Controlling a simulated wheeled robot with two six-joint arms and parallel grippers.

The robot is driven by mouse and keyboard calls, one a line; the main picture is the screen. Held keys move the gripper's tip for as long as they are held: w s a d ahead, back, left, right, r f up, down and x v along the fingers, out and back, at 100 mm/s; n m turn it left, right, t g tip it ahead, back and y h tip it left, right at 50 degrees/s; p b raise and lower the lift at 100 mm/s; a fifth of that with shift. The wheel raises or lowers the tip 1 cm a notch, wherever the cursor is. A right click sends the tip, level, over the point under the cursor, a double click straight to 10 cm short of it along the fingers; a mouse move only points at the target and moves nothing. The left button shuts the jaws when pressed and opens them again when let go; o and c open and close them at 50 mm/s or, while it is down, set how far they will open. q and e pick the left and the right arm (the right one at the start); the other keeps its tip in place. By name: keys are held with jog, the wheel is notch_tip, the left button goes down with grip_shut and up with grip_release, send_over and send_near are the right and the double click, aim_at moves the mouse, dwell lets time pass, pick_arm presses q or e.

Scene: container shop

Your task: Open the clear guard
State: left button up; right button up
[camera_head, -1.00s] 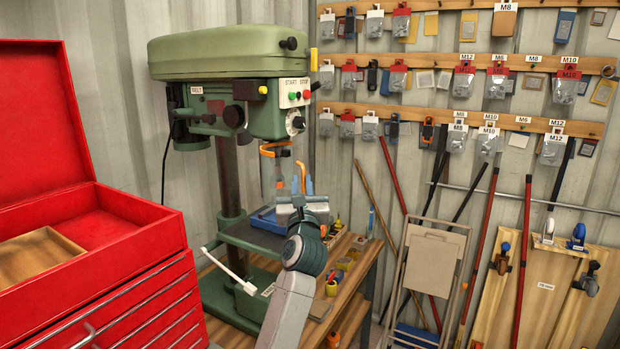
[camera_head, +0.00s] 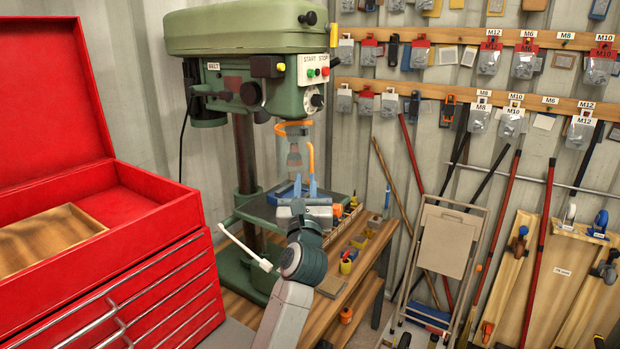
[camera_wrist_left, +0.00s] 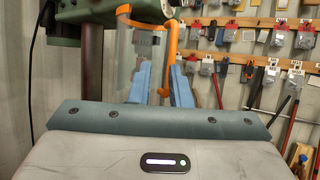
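The clear guard (camera_head: 290,160) is a see-through sleeve below the head of the green drill press (camera_head: 245,45). It has an orange top band and an orange handle (camera_head: 311,155) on its right side. The guard also shows in the left wrist view (camera_wrist_left: 142,50), around the dark chuck. My left gripper (camera_head: 305,188) is in front of the guard, its two blue fingers pointing up and apart. In the left wrist view the fingers (camera_wrist_left: 163,85) have a gap, with the handle's lower part showing in it; I cannot tell whether they touch. My right gripper is not in view.
A red tool chest (camera_head: 120,225) with its lid up stands at the left. A white-tipped lever (camera_head: 245,248) sticks out left of my arm. The wooden bench (camera_head: 350,290) holds small yellow containers. A folding chair (camera_head: 447,245) and long poles lean at the right.

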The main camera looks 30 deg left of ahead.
pick_arm(q)
jog(key=shift+s+f, duration=0.25)
jog(key=shift+s, duration=0.55)
